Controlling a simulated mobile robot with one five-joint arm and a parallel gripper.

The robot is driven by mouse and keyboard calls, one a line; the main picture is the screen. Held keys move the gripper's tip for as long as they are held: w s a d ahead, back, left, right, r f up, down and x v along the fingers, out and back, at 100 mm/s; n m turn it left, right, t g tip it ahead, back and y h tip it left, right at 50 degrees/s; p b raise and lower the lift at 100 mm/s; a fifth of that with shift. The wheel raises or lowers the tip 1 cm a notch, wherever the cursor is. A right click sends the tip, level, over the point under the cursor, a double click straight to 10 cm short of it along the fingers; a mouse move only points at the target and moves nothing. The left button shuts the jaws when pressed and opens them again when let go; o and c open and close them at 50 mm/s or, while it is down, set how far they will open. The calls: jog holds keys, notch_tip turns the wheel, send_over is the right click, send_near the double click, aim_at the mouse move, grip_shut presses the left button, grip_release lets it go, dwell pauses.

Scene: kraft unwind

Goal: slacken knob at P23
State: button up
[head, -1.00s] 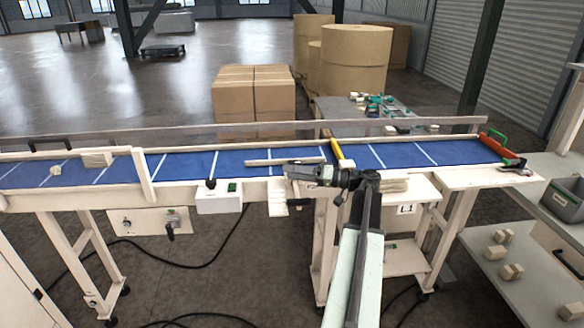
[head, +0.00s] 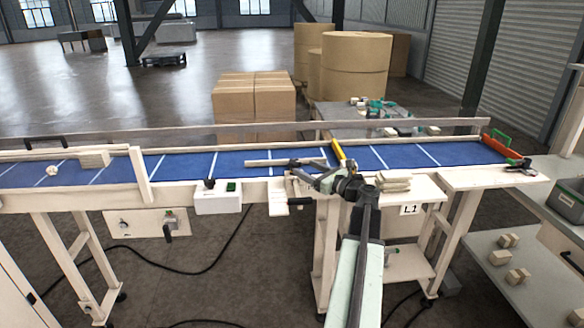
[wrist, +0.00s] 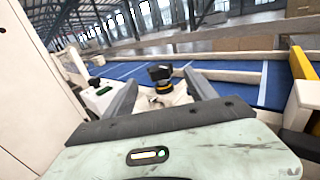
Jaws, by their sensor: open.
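A black knob with a yellow ring (wrist: 160,75) stands on a pale bracket in the wrist view, ahead of my gripper and in line with the gap between its fingers. No P23 label can be read on it. My gripper (head: 304,174) is open and empty at the front edge of the conveyor in the head view. It hides most of that spot, so I cannot tell the knob there. In the wrist view the two dark fingers spread to either side of the knob, and contact cannot be told.
The blue conveyor (head: 185,167) runs behind. A white box with a green button (head: 218,197) and a black knob stands to the left. A yellow bar (head: 343,156) rises to the right of my gripper. Pale blocks (head: 393,181) lie on the right ledge, above an L1 label.

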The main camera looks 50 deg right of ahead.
aim_at(293, 161)
jog(key=w, duration=0.7)
jog(key=shift+w, duration=0.25)
jog(key=shift+c, duration=0.4)
